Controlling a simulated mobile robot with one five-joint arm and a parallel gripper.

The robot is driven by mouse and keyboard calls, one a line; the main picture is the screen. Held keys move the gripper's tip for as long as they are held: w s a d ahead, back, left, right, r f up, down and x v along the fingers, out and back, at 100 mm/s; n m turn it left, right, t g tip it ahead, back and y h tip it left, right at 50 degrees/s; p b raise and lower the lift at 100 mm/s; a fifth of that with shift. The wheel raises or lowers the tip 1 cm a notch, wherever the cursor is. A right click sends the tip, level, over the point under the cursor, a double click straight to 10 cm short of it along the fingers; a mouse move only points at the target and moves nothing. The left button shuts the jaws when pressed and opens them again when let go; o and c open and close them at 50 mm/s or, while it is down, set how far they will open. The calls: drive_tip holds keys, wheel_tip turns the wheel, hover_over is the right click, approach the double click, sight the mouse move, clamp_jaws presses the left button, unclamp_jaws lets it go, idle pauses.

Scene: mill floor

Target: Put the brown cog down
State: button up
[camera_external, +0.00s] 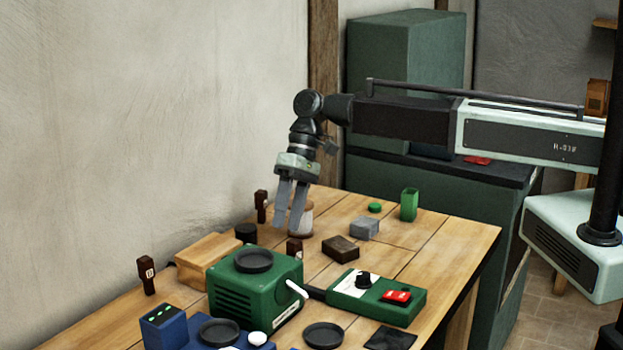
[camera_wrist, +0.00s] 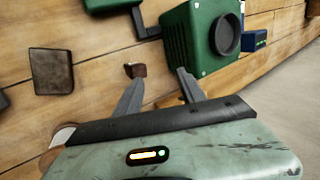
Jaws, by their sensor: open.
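My gripper (camera_external: 286,228) is open above the far left part of the wooden table, fingers pointing down. In the wrist view, its two fingers (camera_wrist: 158,78) stand apart with nothing held between them. A small dark brown piece (camera_wrist: 135,70) shows by the left fingertip in that view. A similar brown piece with a pale mark (camera_external: 294,249) stands just below the fingers in the external view. I cannot make out teeth on any brown thing, so I cannot tell which is the brown cog.
A pale spool (camera_external: 301,221) stands close beside the fingers. A dark brown block (camera_external: 340,249), grey block (camera_external: 364,229) and green cup (camera_external: 409,205) lie to the right. A green machine (camera_external: 255,288) and green control box (camera_external: 376,297) are nearer. The wall is left.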

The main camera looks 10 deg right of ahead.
sight(299, 241)
drive_tip(key=w+d+f+m+g+y+b, duration=0.2)
drive_tip(key=d+m+y+b, duration=0.2)
drive_tip(key=m+b, duration=0.45)
drive_tip(key=w+d+f+m+g+y+b, duration=0.1)
drive_tip(key=w+d+f+m+y+b, duration=0.25)
drive_tip(key=m, duration=0.75)
drive_tip(key=s+a+b, duration=0.2)
drive_tip(key=s+a+f+b, duration=0.1)
drive_tip(key=s+a+b, duration=0.1)
drive_tip(key=s+b, duration=0.1)
drive_tip(key=shift+a, duration=0.6)
drive_tip(key=shift+r, duration=0.1)
clamp_jaws()
